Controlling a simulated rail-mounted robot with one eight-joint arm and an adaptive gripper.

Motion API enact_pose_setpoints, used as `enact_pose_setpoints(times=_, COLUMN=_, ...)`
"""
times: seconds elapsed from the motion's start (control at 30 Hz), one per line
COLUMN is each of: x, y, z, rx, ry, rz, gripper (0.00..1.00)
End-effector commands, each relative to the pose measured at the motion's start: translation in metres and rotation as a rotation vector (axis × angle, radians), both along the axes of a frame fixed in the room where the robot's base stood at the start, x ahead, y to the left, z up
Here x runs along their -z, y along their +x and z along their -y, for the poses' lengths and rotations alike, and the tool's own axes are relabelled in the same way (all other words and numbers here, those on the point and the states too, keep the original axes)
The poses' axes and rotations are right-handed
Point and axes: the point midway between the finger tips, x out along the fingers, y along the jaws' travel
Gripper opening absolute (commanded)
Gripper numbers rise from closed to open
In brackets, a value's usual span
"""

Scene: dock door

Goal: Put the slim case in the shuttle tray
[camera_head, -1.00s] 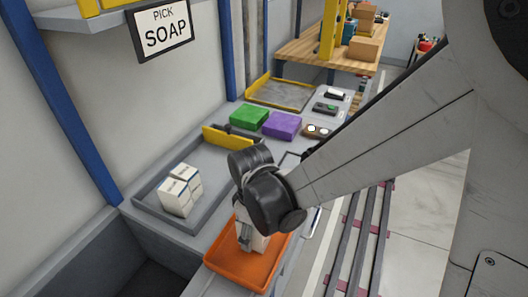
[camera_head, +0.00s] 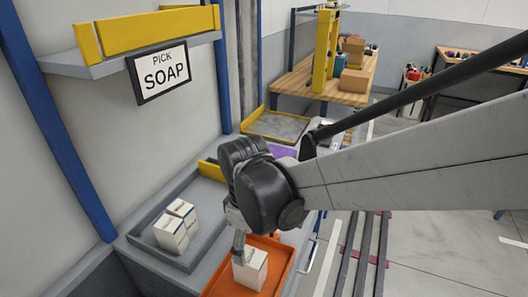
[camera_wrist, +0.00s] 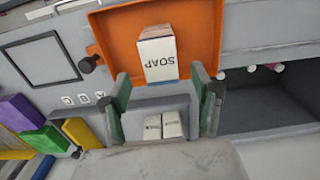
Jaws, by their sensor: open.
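A white box marked SOAP (camera_head: 251,269) stands in the orange tray (camera_head: 222,284). It also shows in the wrist view (camera_wrist: 159,60), with the tray (camera_wrist: 112,32) around it. My gripper (camera_head: 240,246) is at the top of this box in the head view. In the wrist view my gripper (camera_wrist: 162,86) is open, with the box just beyond and between its fingertips. More white boxes (camera_head: 175,226) stand in a grey tray to the left, and show below the orange tray in the wrist view (camera_wrist: 163,125). I cannot pick out a slim case or a shuttle tray with certainty.
A PICK SOAP sign (camera_head: 163,68) hangs under a shelf (camera_head: 90,62). A purple block (camera_head: 284,151) is partly hidden behind my arm; a green block (camera_wrist: 45,140) shows beside it in the wrist view. A yellow-edged tray (camera_head: 276,126) and a wooden table (camera_head: 310,76) stand farther back.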

Motion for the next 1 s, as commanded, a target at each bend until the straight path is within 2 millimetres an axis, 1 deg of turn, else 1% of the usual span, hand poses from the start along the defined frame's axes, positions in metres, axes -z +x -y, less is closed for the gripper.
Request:
enact_pose_setpoints(times=0.03, x=-0.005, y=0.0, z=0.0, rx=0.0, ry=0.0, rz=0.0, gripper=0.6)
enact_pose_setpoints(times=0.17, x=-0.012, y=0.0, z=0.003, rx=0.009, ry=0.003, rz=0.004, gripper=0.6)
enact_pose_setpoints(times=0.27, x=-0.019, y=0.002, z=0.015, rx=0.056, ry=0.015, rz=0.022, gripper=0.6)
enact_pose_setpoints(times=0.37, x=-0.032, y=0.004, z=0.037, rx=0.144, ry=0.04, rz=0.061, gripper=0.6)
enact_pose_setpoints(times=0.5, x=-0.051, y=0.004, z=0.078, rx=0.309, ry=0.087, rz=0.132, gripper=0.6)
enact_pose_setpoints(times=0.63, x=-0.067, y=0.001, z=0.114, rx=0.462, ry=0.133, rz=0.2, gripper=0.6)
enact_pose_setpoints(times=0.8, x=-0.082, y=-0.009, z=0.159, rx=0.66, ry=0.193, rz=0.29, gripper=0.6)
enact_pose_setpoints(times=1.0, x=-0.094, y=-0.026, z=0.207, rx=0.887, ry=0.268, rz=0.4, gripper=0.6)
